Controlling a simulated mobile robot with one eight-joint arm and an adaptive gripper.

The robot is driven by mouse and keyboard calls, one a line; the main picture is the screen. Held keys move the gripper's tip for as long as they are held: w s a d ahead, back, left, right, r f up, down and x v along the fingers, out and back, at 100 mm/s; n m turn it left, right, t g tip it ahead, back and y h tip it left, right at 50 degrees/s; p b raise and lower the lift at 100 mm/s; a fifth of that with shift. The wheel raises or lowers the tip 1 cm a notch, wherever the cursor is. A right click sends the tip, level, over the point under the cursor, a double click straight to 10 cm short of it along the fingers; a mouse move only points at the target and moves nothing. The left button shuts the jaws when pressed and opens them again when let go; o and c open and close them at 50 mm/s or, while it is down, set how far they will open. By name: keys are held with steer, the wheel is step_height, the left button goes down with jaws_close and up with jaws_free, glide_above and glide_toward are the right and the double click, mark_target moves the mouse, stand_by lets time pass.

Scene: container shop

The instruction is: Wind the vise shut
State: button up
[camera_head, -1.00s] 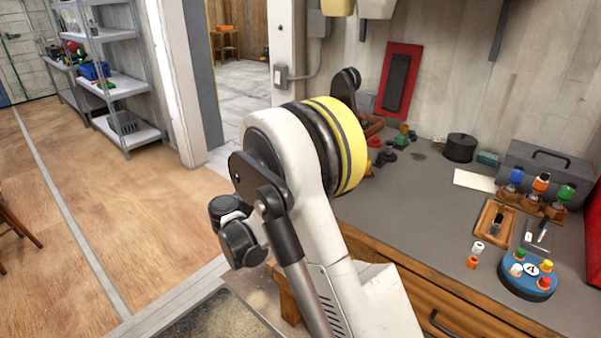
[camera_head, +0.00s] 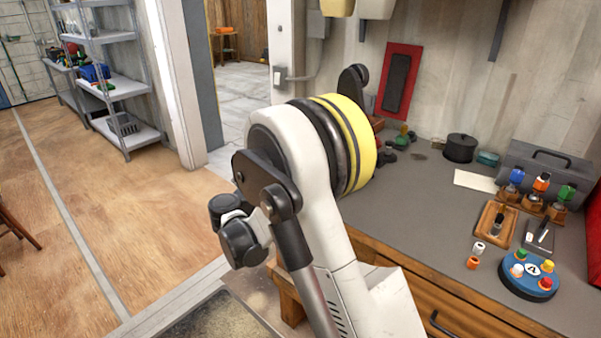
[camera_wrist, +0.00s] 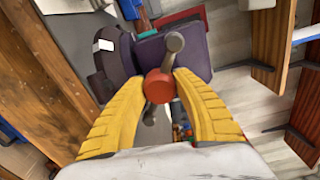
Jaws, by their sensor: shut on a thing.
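In the wrist view the vise (camera_wrist: 196,62) is a dark purple-grey body beyond my fingers. Its screw end is a round red hub (camera_wrist: 159,87) with a grey handle bar (camera_wrist: 174,43) across it, a knob at its upper end. The bar is tilted, its upper end leaning right. My gripper (camera_wrist: 160,78) has yellow ribbed fingers on both sides of the red hub, shut on the hub and handle. How far apart the vise jaws are cannot be told. In the head view my arm hides the gripper, and I cannot make out the vise there.
The grey workbench (camera_head: 400,215) holds a black pot (camera_head: 460,148), a grey toolbox (camera_head: 545,160), a wooden tray (camera_head: 486,222) and a round blue board (camera_head: 520,284) with coloured pegs. A red panel (camera_head: 414,62) stands at the wall. The floor (camera_head: 120,220) at left is open.

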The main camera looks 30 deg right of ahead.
steer(key=m, duration=0.5)
steer(key=shift+m, duration=0.4)
steer(key=shift+a, duration=0.1)
stand_by(0.3)
steer(key=o, duration=1.2)
steer(key=v, duration=1.2)
